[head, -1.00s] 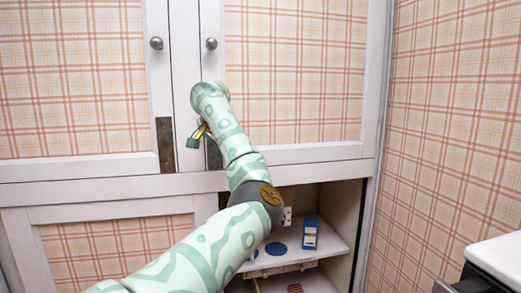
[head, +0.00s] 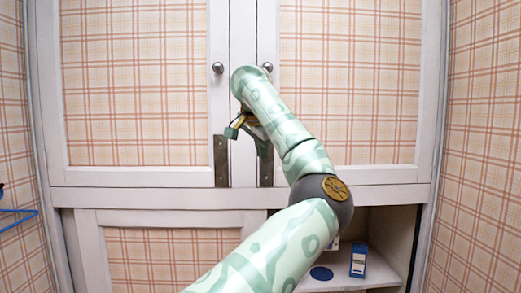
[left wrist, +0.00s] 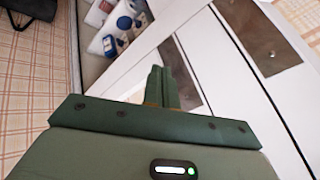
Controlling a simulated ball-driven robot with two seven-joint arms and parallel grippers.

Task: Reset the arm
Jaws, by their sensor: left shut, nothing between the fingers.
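My left arm (head: 265,240), pale green with darker patterns, reaches up from the bottom of the head view in front of a white cabinet. My left gripper (head: 232,132) is near the meeting edges of the upper doors, below the knobs, by the metal plates. Its wrist partly hides it there. In the left wrist view its dark green fingers (left wrist: 160,88) are together and empty. Whether they touch the cabinet I cannot tell. My right arm is not in view.
The upper cabinet doors (head: 350,90) are closed. The lower cabinet is open at right, showing a shelf (head: 375,270) with a blue item (head: 358,261) and a blue disc (head: 321,273). A blue hanger (head: 17,218) is at the left edge. Plaid walls stand on both sides.

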